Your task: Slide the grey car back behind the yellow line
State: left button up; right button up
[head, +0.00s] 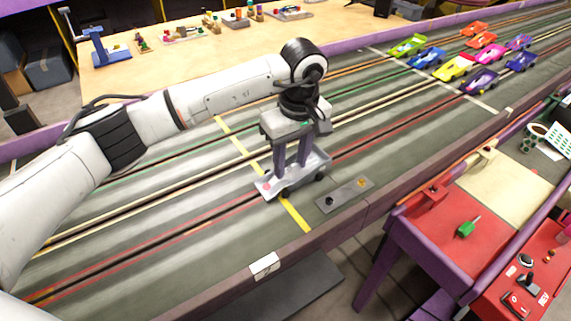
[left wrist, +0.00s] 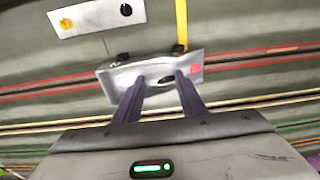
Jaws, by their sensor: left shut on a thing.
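The grey car (head: 312,169) sits on the near lane of the slot track, at the yellow line (head: 293,213). Its left end, with a pink spot, reaches over the line; most of its body lies to the right. My left gripper (head: 289,170) points down from above and is shut on the car. In the left wrist view the two fingers (left wrist: 158,82) reach the grey car (left wrist: 122,78), and the yellow line (left wrist: 181,25) meets it near its pink-spotted end. My right gripper is not in view.
A grey plate with knobs (head: 345,195) lies on the track beside the car, near the purple-edged border. Several coloured cars, including a yellow one (head: 455,68), stand far right near a white line. The lane left of the yellow line is clear. A red-topped table (head: 440,220) stands at right.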

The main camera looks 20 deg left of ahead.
aim_at(309, 163)
pick_arm(q)
jog(key=shift+w+d+b, duration=0.45)
jog(key=shift+w+d, duration=0.4)
jog(key=shift+w, duration=0.25)
jog(key=shift+w+d+b, duration=0.4)
jog(key=shift+w+d, duration=0.45)
jog(key=shift+w, duration=0.25)
jog(key=o, duration=0.8)
jog(key=shift+o, duration=0.4)
jog(key=shift+r, duration=0.1)
